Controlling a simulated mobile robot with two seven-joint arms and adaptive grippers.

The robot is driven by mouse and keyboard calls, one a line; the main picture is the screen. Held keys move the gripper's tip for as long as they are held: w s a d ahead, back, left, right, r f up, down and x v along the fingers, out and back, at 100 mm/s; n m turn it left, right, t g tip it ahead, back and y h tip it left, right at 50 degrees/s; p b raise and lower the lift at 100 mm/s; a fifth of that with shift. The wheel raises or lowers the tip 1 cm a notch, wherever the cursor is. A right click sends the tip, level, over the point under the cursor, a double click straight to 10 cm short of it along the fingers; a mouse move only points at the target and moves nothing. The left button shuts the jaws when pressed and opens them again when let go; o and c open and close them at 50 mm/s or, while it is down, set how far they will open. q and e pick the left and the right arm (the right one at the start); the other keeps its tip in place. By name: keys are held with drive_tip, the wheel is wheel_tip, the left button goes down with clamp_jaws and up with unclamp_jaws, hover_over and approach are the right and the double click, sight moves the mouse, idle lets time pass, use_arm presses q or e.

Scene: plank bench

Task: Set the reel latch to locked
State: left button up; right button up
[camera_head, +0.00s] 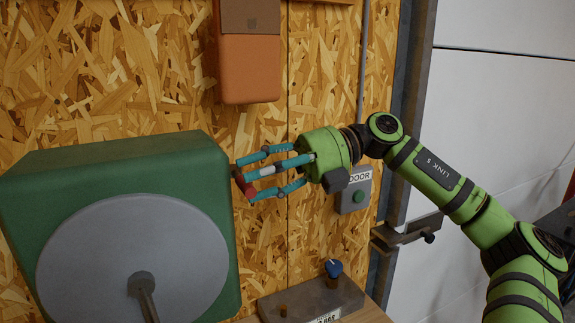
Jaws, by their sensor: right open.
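The reel is a green housing (115,160) at the left with a large grey disc (90,255) on its front and a grey handle (147,300) at the disc's hub. A small red piece (246,189), which looks like the reel latch, shows at the housing's right edge. My right gripper (247,179) reaches in from the right with teal fingers. Its fingers are apart, with the tips around or beside the red piece; I cannot tell whether they touch it. The fingers partly hide it, so its setting cannot be read. My left gripper is not in view.
An orange box (250,70) hangs on the chipboard wall above. A grey panel marked DOOR (356,199) with a green button is behind my right wrist. A grey box (310,296) with a blue knob (333,268) sits on the bench below. A metal bracket (405,235) juts out at the right.

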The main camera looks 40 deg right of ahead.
drive_tip(key=v, duration=1.1)
drive_tip(key=shift+d, duration=0.35)
drive_tip(key=shift+s+r, duration=0.1)
drive_tip(key=shift+s, duration=0.05)
